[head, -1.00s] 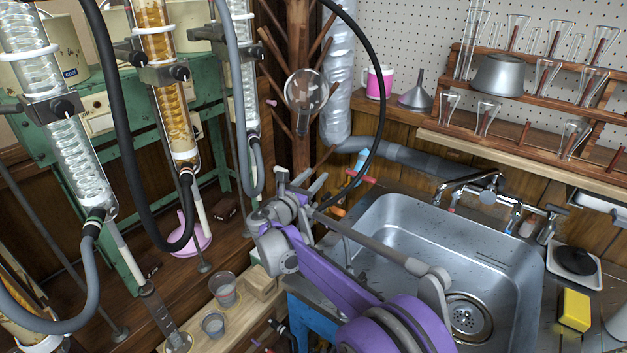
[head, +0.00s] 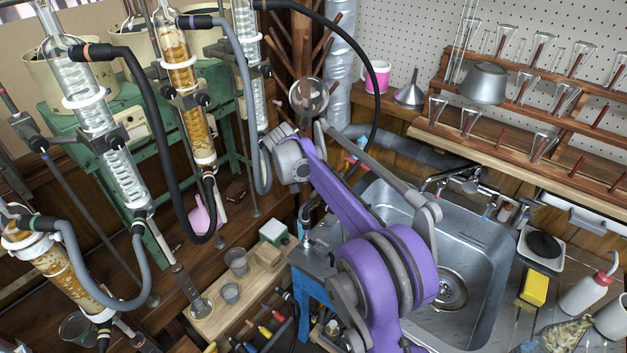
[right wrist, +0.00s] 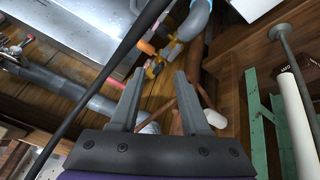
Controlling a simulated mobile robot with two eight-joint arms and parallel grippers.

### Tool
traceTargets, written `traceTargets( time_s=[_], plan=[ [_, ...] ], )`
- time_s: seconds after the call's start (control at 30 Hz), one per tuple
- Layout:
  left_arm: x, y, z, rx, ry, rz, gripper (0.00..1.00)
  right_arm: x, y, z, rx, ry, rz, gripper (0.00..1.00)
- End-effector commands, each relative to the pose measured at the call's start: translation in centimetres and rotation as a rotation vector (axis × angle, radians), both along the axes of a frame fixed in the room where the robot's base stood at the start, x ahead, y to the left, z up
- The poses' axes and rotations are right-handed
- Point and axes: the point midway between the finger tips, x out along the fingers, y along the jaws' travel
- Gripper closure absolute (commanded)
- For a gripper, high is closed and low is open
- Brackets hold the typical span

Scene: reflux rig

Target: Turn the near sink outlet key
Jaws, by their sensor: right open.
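My right gripper (right wrist: 158,77) is open and empty in the right wrist view, its two grey fingers apart. Just past its fingertips is a cluster of small outlet fittings: an orange piece (right wrist: 146,47), brass-coloured parts (right wrist: 154,69) and a pale blue hose or pipe (right wrist: 196,18). I cannot tell which piece is the near outlet key. The gripper appears apart from them. In the head view, my purple right arm reaches up beside the steel sink (head: 480,270) and hides much of the outlet area; red and blue bits show behind it. My left gripper is not in view.
A thin dark hose (right wrist: 95,95) crosses close to the left finger in the wrist view. Glass condensers (head: 180,85) with black hoses stand left of the arm. A clear round glass piece (head: 308,95) is near my wrist. A wooden rack of flasks (head: 530,90) stands behind the sink.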

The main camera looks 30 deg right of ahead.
Motion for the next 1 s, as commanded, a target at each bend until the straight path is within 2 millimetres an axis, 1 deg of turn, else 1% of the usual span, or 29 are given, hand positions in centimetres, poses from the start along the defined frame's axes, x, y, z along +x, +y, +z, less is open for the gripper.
traceTargets(
  time_s=[0.03,0.1,0.2,0.33,0.47,0.7,0.8,0.9,1.0],
  plan=[
    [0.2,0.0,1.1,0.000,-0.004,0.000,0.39,0.4,0.3,0.8,0.055,-0.036,-0.079,0.54],
    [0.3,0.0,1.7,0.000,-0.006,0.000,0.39,0.7,0.7,1.1,0.120,-0.077,-0.177,0.54],
    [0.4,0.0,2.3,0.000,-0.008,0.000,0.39,1.1,1.2,1.3,0.184,-0.114,-0.274,0.54],
    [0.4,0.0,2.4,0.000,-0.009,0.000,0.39,1.3,1.3,0.8,0.213,-0.129,-0.319,0.54],
    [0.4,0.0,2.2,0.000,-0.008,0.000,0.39,1.6,0.8,-0.8,0.213,-0.129,-0.320,0.54],
    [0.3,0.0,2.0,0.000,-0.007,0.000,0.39,2.5,-0.8,-5.1,0.210,-0.128,-0.319,0.54],
    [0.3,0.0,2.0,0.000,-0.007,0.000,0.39,2.8,-1.3,-6.6,0.211,-0.128,-0.318,0.54],
    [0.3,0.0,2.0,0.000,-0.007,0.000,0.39,3.1,-1.7,-7.8,0.211,-0.128,-0.318,0.54],
    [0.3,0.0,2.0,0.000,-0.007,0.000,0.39,3.2,-1.9,-8.5,0.211,-0.128,-0.317,0.54]
  ],
)
